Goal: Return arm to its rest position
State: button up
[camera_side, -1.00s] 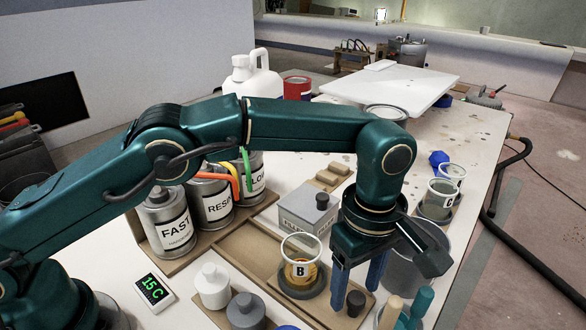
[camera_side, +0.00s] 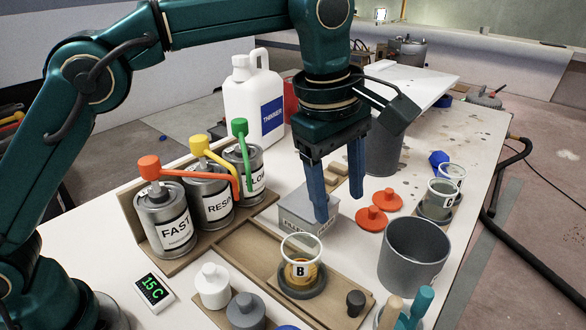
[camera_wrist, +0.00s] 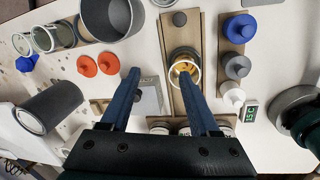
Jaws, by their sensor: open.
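My gripper (camera_side: 337,188) hangs fingers-down above the work table, raised over the grey box (camera_side: 306,212) labelled as filler. Its two blue fingers are apart with nothing between them. In the wrist view my gripper (camera_wrist: 162,98) also shows open and empty. Cup B (camera_side: 301,262), with amber liquid in it, stands on a dark round base on the wooden tray (camera_side: 258,244), to the lower left of the fingers. The top of the box is partly hidden behind a finger.
Cans marked FAST (camera_side: 166,222) and RESIN (camera_side: 210,197) and a third can stand at left. A white thinner jug (camera_side: 254,105) is behind them. Red lids (camera_side: 371,219), a grey bucket (camera_side: 413,252) and cup C (camera_side: 441,199) stand at right. Bare table lies toward the right edge.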

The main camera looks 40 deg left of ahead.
jog(key=s+a+r+m+t, duration=0.2)
jog(key=s+a+r, duration=0.2)
jog(key=a, duration=0.2)
jog(key=s+a+r+m+t, duration=0.1)
jog(key=s+a+r+m, duration=0.15)
jog(key=s+a, duration=0.35)
jog(key=s+a+f+m, duration=0.4)
jog(key=s+f+m, duration=0.3)
jog(key=m, duration=0.3)
jog(key=shift+f+t+y, duration=0.4)
jog(key=shift+f, duration=0.1)
